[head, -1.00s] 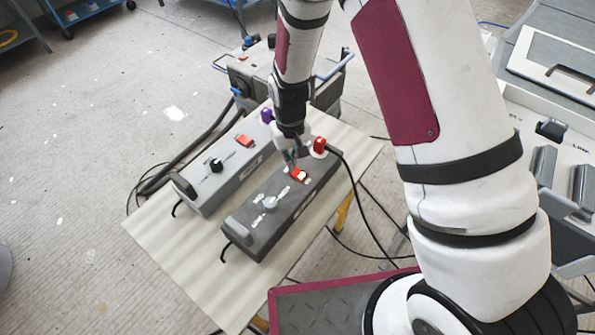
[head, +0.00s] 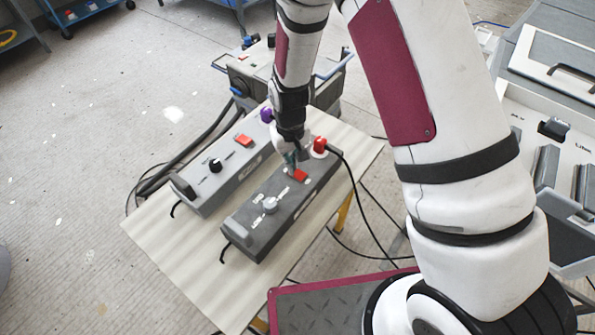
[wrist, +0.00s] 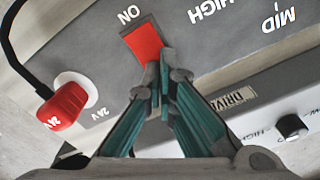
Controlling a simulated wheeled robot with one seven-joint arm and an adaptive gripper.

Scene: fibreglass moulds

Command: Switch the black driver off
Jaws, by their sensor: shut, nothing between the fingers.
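The dark grey driver box (head: 262,232), the darkest of the two, lies on the table; it also fills the upper part of the wrist view (wrist: 215,55). Its red rocker switch (head: 300,175) shows in the wrist view (wrist: 143,42) beside the word ON. I cannot tell for sure which way the rocker is tipped. My gripper (head: 290,167) is shut and empty, pointing down at this box. In the wrist view its fingertips (wrist: 160,62) are at the rocker's edge away from ON and cover a little of it. Whether they touch is unclear.
A lighter grey driver (head: 205,190) with a black knob and red switch lies to the left. A red 24V plug (head: 319,145) with a black cable stands close to the rocker. The table's front left (head: 170,255) is bare.

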